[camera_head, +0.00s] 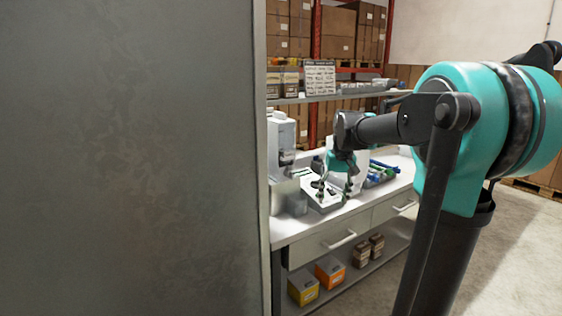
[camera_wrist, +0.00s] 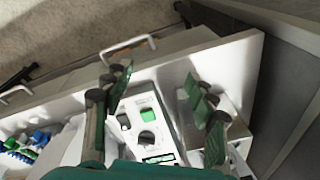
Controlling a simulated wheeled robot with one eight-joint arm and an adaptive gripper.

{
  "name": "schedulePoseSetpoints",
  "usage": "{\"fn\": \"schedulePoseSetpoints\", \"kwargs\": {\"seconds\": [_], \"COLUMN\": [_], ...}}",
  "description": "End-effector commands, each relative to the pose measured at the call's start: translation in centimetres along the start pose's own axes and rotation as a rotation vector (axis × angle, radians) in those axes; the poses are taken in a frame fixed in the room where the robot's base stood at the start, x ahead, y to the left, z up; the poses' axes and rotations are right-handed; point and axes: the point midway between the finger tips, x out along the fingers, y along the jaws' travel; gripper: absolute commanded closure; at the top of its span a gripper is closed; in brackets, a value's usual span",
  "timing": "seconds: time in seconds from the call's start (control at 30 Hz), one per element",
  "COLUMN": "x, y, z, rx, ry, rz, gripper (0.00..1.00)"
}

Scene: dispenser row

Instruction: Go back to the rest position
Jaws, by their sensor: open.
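My gripper (camera_head: 336,188) hangs over the white workbench (camera_head: 308,228), pointing down at the end of my teal and dark arm. In the wrist view my gripper (camera_wrist: 160,92) has its two fingers wide apart, with nothing held between them. Below and between the fingers is a white device (camera_wrist: 150,117) with dark round parts and a green patch. The device also shows under the gripper in the head view (camera_head: 322,203). I cannot tell the exact gap between fingertips and device.
A large grey panel (camera_head: 130,160) fills the left of the head view, close by. A white dispenser (camera_head: 281,140) stands at the bench's left end. Blue and green items (camera_head: 382,169) lie to the right. A shelf (camera_head: 335,95) runs above. Open floor (camera_head: 505,240) lies right.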

Motion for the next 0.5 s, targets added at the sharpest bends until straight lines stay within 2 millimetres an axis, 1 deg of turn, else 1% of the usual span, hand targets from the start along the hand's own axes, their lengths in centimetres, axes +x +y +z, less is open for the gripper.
{"fn": "schedulePoseSetpoints", "kwargs": {"seconds": [0.03,0.07,0.17,0.2,0.27,0.3,0.4,0.5], "x": [1.2,2.0,5.2,6.8,9.2,10.7,13.9,16.1], "y": [0.2,0.3,0.8,1.0,1.4,1.6,2.0,2.3], "z": [1.5,2.4,6.2,8.2,11.4,13.5,18.2,21.6], "rx": [0.003,0.004,0.011,0.014,0.020,0.023,0.029,0.032], "ry": [0.014,0.026,0.070,0.092,0.127,0.149,0.198,0.232], "rz": [0.005,0.009,0.026,0.033,0.044,0.052,0.068,0.078], "gripper": [0.43,0.43,0.43,0.43,0.43,0.43,0.43,0.43]}}
